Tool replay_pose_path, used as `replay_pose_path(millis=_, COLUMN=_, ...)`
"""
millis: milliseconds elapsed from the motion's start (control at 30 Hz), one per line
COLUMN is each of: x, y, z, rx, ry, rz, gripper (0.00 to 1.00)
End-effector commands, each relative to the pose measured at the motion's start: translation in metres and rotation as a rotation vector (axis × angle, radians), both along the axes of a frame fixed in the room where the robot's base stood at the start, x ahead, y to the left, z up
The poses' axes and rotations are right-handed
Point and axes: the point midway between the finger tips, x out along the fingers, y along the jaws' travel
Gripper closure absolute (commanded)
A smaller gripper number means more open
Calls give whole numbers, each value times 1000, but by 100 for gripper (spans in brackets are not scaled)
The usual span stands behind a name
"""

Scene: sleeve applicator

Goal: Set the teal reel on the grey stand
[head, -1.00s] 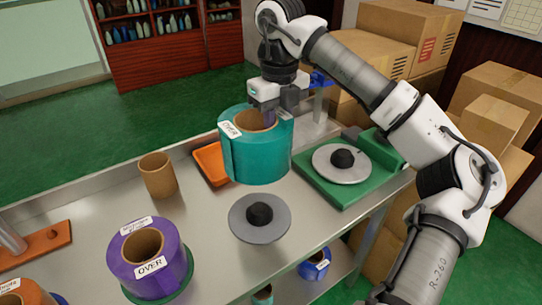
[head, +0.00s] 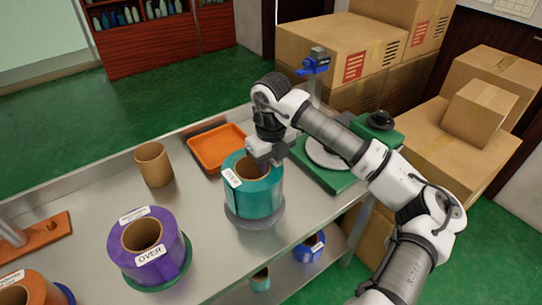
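The teal reel (head: 240,198), with a white label, stands upright at the grey stand (head: 263,220) in the head view. The stand's round grey base shows around the reel's lower edge, and its black centre knob is hidden by the reel. Whether the reel rests fully on the base or is just above it, I cannot tell. My gripper (head: 264,163) is at the reel's top right rim, shut on its wall. The fingertips are partly hidden.
A purple reel (head: 172,259) stands at the front left, with a brown tube (head: 153,164) behind it. An orange tray (head: 214,144) lies behind the teal reel. A green device (head: 326,180) with a pale disc is to the right, partly behind my arm.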

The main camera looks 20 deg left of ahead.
Motion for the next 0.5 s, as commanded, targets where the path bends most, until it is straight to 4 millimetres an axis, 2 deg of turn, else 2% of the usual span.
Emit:
replay_pose_path(millis=200, x=0, y=0, z=-21, rx=2, ry=0, rz=-1, gripper=100)
replay_pose_path(millis=500, x=0, y=0, z=-24, rx=2, ry=-3, rz=0, gripper=100)
